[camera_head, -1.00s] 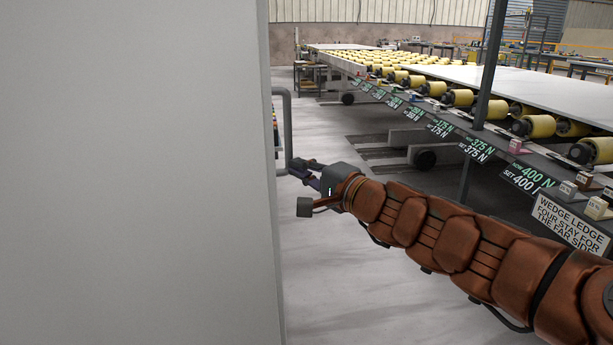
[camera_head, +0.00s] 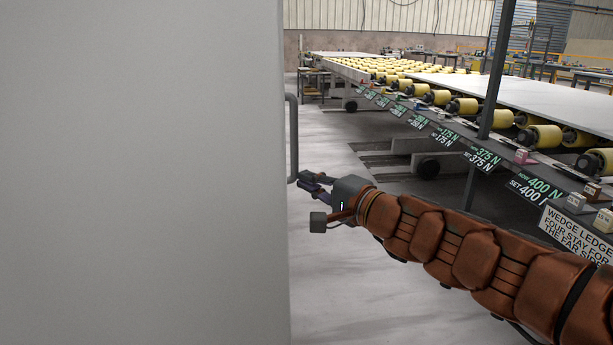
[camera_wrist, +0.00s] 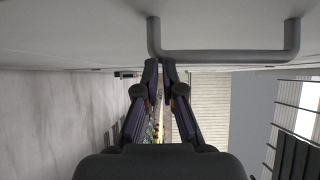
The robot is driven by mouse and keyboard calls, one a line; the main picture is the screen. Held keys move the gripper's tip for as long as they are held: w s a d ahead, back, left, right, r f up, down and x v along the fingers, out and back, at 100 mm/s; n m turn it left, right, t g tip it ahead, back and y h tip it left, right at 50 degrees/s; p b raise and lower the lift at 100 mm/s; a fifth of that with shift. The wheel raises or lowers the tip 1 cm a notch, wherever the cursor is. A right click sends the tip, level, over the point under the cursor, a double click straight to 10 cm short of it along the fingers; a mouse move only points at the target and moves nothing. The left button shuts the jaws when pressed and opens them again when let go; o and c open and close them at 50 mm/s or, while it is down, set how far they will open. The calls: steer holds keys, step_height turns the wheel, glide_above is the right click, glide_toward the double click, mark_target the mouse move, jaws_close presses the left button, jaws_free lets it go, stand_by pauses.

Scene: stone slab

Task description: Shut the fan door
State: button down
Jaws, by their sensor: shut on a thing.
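The fan door (camera_head: 140,170) is a large plain light grey panel filling the left of the head view. Its grey bar handle (camera_head: 293,135) stands out past the panel's right edge. In the wrist view the door face (camera_wrist: 90,30) spans the top, with the handle (camera_wrist: 230,56) running across below it. My gripper (camera_head: 303,181) is at the handle's lower end in the head view. In the wrist view my gripper (camera_wrist: 160,66) has its fingertips close together at the handle's left end, shut on it. The exact contact is partly hidden by the fingers.
A long roller conveyor (camera_head: 463,106) with yellow rollers and pale slabs runs along the right. A dark post (camera_head: 497,70) and a wedge ledge sign (camera_head: 577,235) stand near my arm. Bare concrete floor (camera_head: 335,130) lies between door and conveyor.

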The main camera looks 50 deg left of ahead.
steer(key=s+d+r+b, duration=0.1)
steer(key=s+d+b, duration=0.1)
steer(key=s+d, duration=0.4)
steer(key=shift+s+d+r+t+b, duration=0.3)
steer(key=shift+s+r+b, duration=0.1)
steer(key=shift+s, duration=0.45)
